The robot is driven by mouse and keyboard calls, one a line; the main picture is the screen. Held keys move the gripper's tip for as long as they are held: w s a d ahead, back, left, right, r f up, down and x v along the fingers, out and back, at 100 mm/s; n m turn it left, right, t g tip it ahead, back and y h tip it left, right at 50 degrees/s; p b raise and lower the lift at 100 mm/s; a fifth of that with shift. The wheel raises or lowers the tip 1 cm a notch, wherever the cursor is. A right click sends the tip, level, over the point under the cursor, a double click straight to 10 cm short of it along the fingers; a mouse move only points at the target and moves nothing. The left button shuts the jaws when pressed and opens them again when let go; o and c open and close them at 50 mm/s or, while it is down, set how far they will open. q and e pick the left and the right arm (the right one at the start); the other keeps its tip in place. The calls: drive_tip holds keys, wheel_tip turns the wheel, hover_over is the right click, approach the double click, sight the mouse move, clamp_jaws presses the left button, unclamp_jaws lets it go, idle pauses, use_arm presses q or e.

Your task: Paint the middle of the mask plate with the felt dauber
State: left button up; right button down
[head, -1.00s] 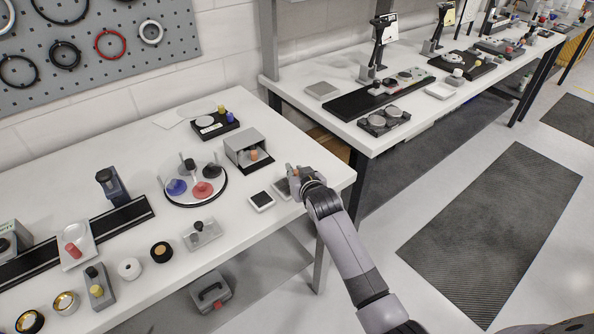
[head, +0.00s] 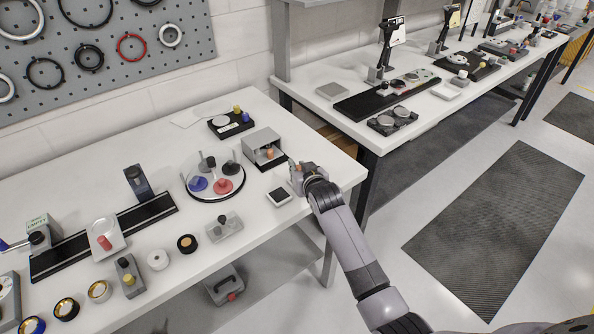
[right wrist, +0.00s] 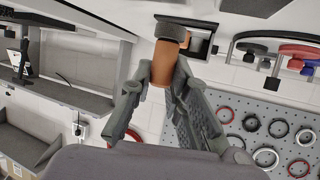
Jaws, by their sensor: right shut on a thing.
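The felt dauber (right wrist: 163,66), a copper-brown cylinder with a dark grey end, is between the fingers of my right gripper (right wrist: 160,78), which is shut on it. In the head view, my right gripper (head: 299,176) is just above the bench, right of the open-fronted grey box. It hides most of a grey plate (head: 295,188) under it; I cannot tell whether this is the mask plate. A small white-framed dark pad (head: 279,197) lies left of that plate. Whether the dauber touches anything is unclear. My left gripper is not in view.
The grey box (head: 263,140) holds an orange-brown piece (head: 269,153). A round tray (head: 190,190) with coloured knobbed pieces stands left of it. A grey block (head: 224,227) sits near the front edge. The bench's right edge is close to my right arm.

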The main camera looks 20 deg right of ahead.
drive_tip(key=shift+r+p, duration=0.3)
drive_tip(key=shift+r, duration=0.35)
wheel_tip(320, 180, up, 2)
drive_tip(key=shift+a+r+p, duration=0.15)
drive_tip(key=shift+r+p, duration=0.05)
drive_tip(key=shift+p, duration=0.7)
drive_tip(key=shift+r+p, duration=0.3)
drive_tip(key=shift+r, duration=0.05)
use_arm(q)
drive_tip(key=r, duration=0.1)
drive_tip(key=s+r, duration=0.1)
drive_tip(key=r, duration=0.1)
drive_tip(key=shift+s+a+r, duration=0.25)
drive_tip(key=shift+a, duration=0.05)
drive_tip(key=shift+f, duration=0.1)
